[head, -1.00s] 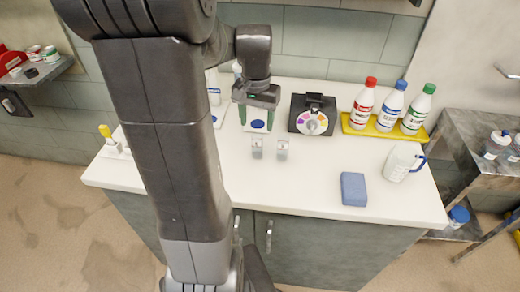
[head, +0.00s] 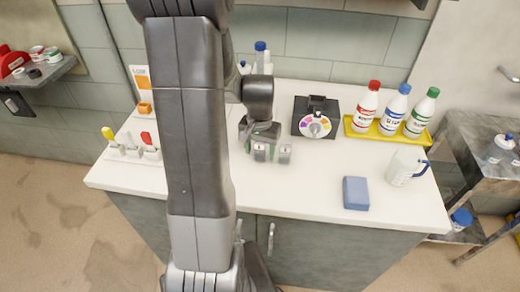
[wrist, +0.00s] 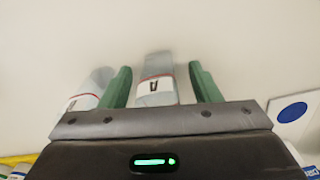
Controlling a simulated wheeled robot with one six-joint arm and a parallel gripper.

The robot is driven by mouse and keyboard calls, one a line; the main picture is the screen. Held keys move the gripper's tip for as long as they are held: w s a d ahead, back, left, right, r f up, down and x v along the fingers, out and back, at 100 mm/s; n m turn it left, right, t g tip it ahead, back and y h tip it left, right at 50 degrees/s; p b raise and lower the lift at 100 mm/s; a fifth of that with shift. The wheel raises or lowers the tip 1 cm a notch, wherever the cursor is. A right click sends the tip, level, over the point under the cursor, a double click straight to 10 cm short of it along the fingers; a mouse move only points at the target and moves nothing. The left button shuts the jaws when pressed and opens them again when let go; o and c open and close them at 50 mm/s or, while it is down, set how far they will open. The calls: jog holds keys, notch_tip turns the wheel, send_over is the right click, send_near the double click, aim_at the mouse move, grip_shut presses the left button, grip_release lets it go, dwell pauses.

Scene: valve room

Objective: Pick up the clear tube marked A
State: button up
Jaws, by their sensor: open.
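Two small clear tubes with white labels stand on the white counter. The left tube (head: 259,152) and the right tube (head: 285,154) are side by side in the head view. My gripper (head: 261,146) is low over the counter at the left tube. In the wrist view, my open green fingers (wrist: 160,70) have one on each side of one tube (wrist: 155,88), with gaps visible. Its label has a red line and a dark letter, too small to read surely. The other tube (wrist: 90,90) is just outside the left finger, very close to it.
A black device with a coloured dial (head: 315,126), a yellow tray (head: 358,134) with three capped bottles, a blue block (head: 355,193) and a jug (head: 402,167) stand to the right. Holders with yellow and red tops (head: 130,150) are at left. The counter's front middle is clear.

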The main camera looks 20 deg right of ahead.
jog(key=shift+c, duration=0.5)
jog(key=c, duration=1)
jog(key=shift+r, duration=0.1)
